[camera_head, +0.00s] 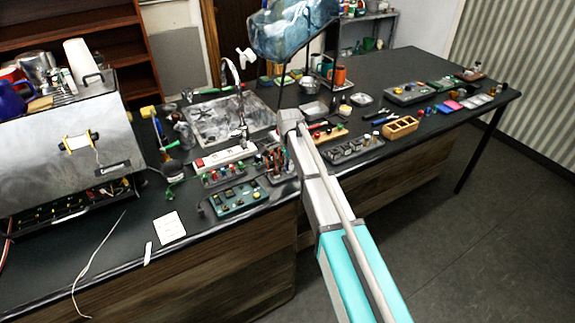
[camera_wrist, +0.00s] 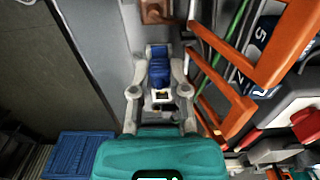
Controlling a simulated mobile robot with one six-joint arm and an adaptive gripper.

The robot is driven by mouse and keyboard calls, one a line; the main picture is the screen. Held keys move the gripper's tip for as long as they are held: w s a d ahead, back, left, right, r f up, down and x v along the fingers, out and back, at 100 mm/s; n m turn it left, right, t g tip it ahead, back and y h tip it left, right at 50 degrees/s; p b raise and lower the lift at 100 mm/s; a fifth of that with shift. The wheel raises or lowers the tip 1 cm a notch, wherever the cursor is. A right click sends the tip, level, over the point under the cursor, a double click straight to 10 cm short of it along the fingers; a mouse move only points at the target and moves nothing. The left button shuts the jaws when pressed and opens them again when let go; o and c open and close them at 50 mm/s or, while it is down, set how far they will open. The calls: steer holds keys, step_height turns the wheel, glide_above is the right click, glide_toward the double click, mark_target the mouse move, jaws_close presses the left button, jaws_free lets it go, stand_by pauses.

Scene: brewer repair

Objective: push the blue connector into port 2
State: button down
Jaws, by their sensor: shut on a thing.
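In the wrist view, my gripper (camera_wrist: 160,95) is shut on the blue connector (camera_wrist: 159,70), which sits between the two grey fingers. A small pale end with dark contacts shows on the connector's near side. A brownish block (camera_wrist: 154,12) lies just beyond the fingertips; I cannot tell whether the connector touches it. I cannot make out port 2 in either view. In the head view, my arm reaches over the counter's front edge, and its far end hides the gripper and connector.
Orange brackets (camera_wrist: 270,60) and green cables stand close right of the gripper in the wrist view. A blue crate-like thing (camera_wrist: 75,155) is lower left.

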steer(key=c, duration=0.5)
jaws_free()
steer(key=shift+c, duration=0.2)
steer(key=shift+r, duration=0.1)
